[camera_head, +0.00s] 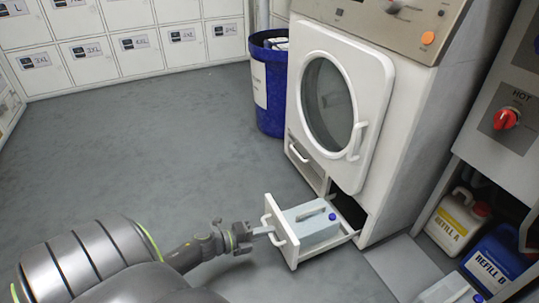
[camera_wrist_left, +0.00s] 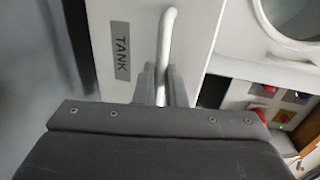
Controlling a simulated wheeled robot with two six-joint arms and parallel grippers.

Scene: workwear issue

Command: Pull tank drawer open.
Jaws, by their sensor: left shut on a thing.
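The tank drawer (camera_head: 291,252) is pulled out from the lower right of the white machine (camera_head: 301,75). A pale grey-blue container with a blue cap (camera_head: 318,226) sits in it. My left gripper (camera_head: 268,232) is at the drawer's front, shut on the drawer handle (camera_head: 277,233). In the left wrist view the white bar handle (camera_wrist_left: 167,40) runs down between the two fingers (camera_wrist_left: 162,84), beside a grey label reading TANK (camera_wrist_left: 121,51). The grasped part of the handle is partly hidden by the fingers. My right gripper is not in view.
A blue bin (camera_head: 270,95) stands left of the machine. A second, closed drawer (camera_head: 303,160) is left of the tank drawer. Yellow-labelled REFILL A (camera_head: 453,222) and blue REFILL B (camera_head: 497,262) jugs stand at the right. The grey floor on the left is clear.

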